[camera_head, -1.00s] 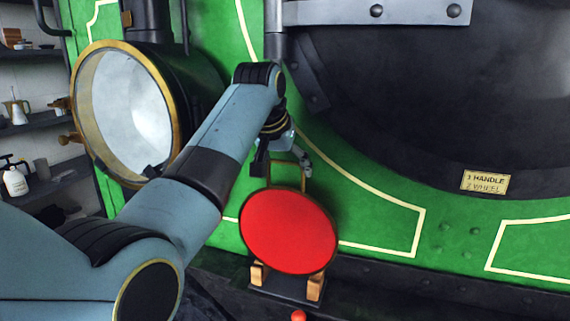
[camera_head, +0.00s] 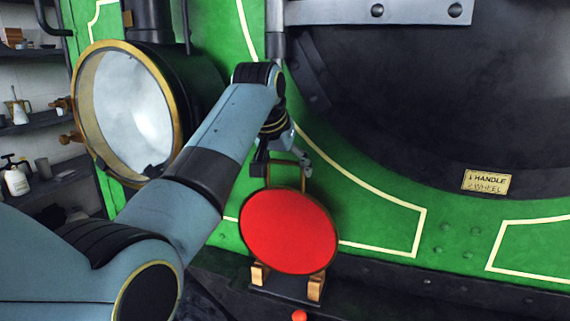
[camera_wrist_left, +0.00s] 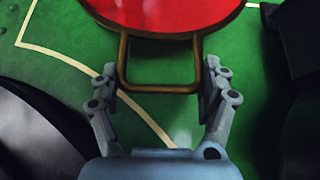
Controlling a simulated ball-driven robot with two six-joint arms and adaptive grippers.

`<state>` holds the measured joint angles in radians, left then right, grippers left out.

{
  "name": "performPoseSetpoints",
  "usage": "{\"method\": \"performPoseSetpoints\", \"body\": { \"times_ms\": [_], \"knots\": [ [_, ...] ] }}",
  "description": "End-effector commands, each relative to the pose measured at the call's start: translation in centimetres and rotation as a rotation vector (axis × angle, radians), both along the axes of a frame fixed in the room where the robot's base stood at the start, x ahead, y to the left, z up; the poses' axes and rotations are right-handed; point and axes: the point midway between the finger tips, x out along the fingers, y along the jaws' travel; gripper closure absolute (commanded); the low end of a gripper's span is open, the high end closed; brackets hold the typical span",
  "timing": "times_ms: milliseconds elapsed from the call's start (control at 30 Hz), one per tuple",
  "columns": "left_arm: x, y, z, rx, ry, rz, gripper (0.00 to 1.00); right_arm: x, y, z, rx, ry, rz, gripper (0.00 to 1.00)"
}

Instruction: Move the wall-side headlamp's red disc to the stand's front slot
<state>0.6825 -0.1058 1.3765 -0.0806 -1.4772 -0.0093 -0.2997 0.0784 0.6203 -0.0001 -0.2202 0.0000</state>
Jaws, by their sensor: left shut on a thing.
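The red disc (camera_head: 288,231) hangs upright and face-on in the head view, with a brass wire handle (camera_head: 287,176) on top. It also shows at the top of the left wrist view (camera_wrist_left: 172,12). My left gripper (camera_head: 283,165) is shut on this handle; its two fingers (camera_wrist_left: 160,85) close on the handle's sides in the wrist view. The stand (camera_head: 285,292) is a dark base with wooden blocks directly below the disc. The disc's lower edge overlaps the blocks' tops; I cannot tell whether it sits in a slot, or which one. The wall-side headlamp (camera_head: 172,130) has a clear lens.
The green locomotive front (camera_head: 375,215) is close behind the disc. A dark round door (camera_head: 440,100) with a small brass plate (camera_head: 486,181) fills the right. A red-orange knob (camera_head: 299,315) shows below the stand. Shelves (camera_head: 40,125) with bottles stand at the far left.

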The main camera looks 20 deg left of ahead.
Motion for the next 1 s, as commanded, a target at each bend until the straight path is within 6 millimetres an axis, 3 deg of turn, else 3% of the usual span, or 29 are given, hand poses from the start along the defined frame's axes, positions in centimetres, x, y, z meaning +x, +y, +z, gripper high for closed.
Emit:
{"method": "performPoseSetpoints", "body": {
  "times_ms": [1000],
  "knots": [
    [0.0, 0.0, -1.1, 0.0, -0.002, 0.0, 0.79, 0.0, -0.2, -0.1, -0.002, 0.0, 0.001, 0.6]
  ]
}}
